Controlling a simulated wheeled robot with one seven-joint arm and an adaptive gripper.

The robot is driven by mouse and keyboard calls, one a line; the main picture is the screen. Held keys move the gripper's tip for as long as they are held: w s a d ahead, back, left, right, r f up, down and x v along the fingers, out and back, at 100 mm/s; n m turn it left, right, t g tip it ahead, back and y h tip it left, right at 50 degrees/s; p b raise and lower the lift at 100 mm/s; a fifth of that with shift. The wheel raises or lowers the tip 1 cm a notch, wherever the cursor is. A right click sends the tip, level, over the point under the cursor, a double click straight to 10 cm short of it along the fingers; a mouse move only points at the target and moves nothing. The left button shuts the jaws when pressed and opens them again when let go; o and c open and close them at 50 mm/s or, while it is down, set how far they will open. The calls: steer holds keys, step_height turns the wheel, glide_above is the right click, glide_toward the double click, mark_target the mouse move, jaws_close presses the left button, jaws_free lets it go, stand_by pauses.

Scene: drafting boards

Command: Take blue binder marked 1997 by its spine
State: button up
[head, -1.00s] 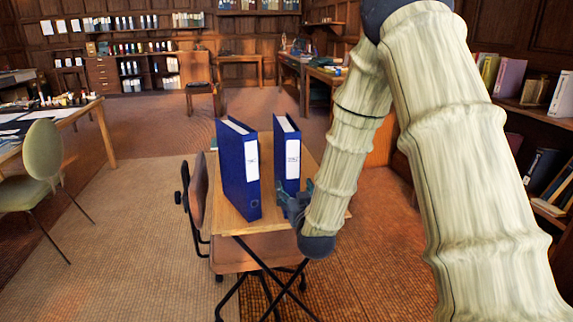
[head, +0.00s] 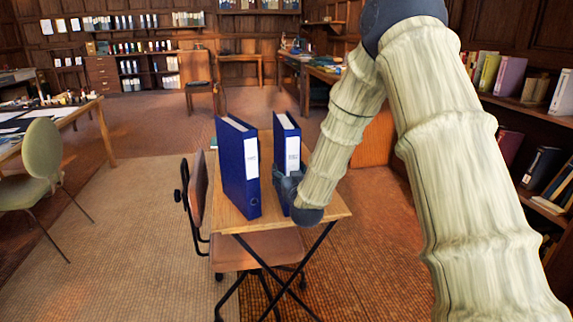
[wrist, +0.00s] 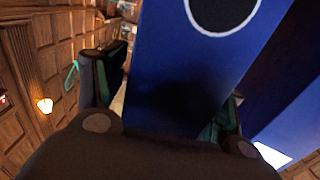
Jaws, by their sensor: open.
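Two blue binders with white spine labels stand upright on a small wooden table (head: 325,210). The left binder (head: 238,180) is nearer; the right binder (head: 287,140) stands a little farther back. The label writing is too small to read, so I cannot tell which is 1997. My gripper (head: 284,182) is at the lower spine of the right binder and hides its bottom part. In the wrist view, a blue spine (wrist: 190,60) with a round finger hole lies between the open fingers (wrist: 165,95). Another blue binder (wrist: 285,95) shows at the right there.
A chair (head: 198,190) stands at the table's left side. The left binder is close beside my gripper. A green chair (head: 42,155) and desk are at far left. Bookshelves (head: 545,115) line the right. Table surface right of the binders is partly bare.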

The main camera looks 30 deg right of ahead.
steer(key=shift+c, duration=0.4)
steer(key=c, duration=1.3)
steer(key=shift+w+r, duration=0.1)
jaws_close()
steer(key=shift+r, duration=0.1)
